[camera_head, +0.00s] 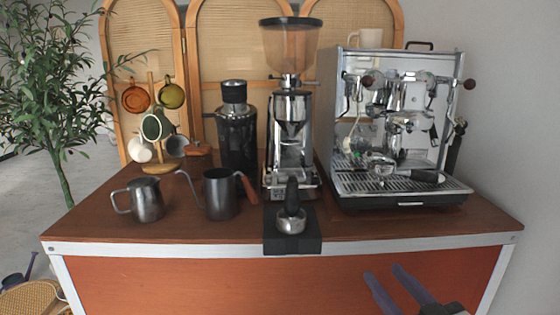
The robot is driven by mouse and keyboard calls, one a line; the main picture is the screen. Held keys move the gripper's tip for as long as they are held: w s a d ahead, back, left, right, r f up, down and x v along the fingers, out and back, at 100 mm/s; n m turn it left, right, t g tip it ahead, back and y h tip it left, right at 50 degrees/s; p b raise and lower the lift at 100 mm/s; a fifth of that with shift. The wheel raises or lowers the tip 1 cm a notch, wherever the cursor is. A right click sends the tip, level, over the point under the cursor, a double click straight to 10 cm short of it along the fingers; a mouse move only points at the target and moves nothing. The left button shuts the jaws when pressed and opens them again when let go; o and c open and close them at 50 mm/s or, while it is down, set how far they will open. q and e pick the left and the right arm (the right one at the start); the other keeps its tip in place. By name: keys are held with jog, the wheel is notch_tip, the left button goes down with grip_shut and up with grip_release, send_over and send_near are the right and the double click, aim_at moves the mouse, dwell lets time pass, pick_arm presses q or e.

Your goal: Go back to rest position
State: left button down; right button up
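My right gripper (383,271) is in front of the cart's front panel at the lower right. Its two purple fingers are apart with nothing between them. Part of my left gripper (27,268) shows at the lower left edge, left of the cart. Most of it is cut off, so its opening is unclear. Both grippers are away from the things on the cart (180,228).
On the cart top stand an espresso machine (440,127), a grinder (290,38), a black cylindrical device (238,145), a portafilter (291,222) on a black stand, a steel pitcher (147,199), a kettle (219,193) and a mug tree (155,168). A wicker piece (35,298) is lower left.

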jog(key=s+a+f+g+p, duration=0.1)
jog(key=s+f+g, duration=0.3)
jog(key=s+f, duration=0.8)
jog(key=s+a+f+m+g+h+p, duration=0.1)
jog(key=s+a+f+g, duration=0.3)
jog(key=s+f, duration=0.9)
notch_tip(320, 180, down, 4)
jog(key=shift+r+g+p, duration=0.25)
jog(key=shift+g+p, duration=0.05)
jog(key=shift+p, duration=0.1)
